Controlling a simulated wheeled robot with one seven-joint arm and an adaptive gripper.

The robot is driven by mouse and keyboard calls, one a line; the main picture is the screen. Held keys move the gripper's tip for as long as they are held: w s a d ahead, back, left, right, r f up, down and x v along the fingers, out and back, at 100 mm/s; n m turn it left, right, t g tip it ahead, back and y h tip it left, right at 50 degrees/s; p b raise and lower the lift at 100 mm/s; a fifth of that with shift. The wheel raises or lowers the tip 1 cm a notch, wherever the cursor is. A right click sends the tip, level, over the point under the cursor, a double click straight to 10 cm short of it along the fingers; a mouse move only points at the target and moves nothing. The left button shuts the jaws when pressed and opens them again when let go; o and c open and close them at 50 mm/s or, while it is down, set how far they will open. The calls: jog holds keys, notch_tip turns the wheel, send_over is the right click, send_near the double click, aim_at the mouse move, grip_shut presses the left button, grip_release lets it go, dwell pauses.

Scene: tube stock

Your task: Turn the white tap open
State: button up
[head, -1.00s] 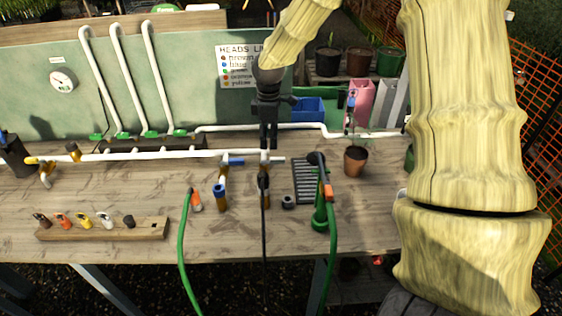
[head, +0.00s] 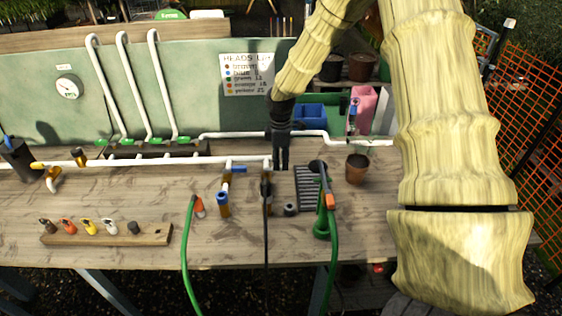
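The white pipe (head: 200,160) runs along the bench with taps on it. A blue-handled tap (head: 235,170) points to the right. Right of it is another tap, with a dark hose end (head: 266,190) hanging below its body. Its white handle pointed right earlier; now my gripper covers that spot, so its present angle is hidden. My gripper (head: 281,166) points down at this tap, with its dark fingers close together. I cannot tell whether the fingers touch or hold the white handle.
Green hoses (head: 187,245) hang over the bench front. A wooden block (head: 105,236) with several coloured hose heads lies at the left. A dark grate (head: 308,188) and a brown pot (head: 357,168) stand to the right. A green backboard (head: 210,85) rises behind.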

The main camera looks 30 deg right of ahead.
jog(key=shift+f, duration=1.1)
jog(key=shift+c, duration=0.3)
grip_shut()
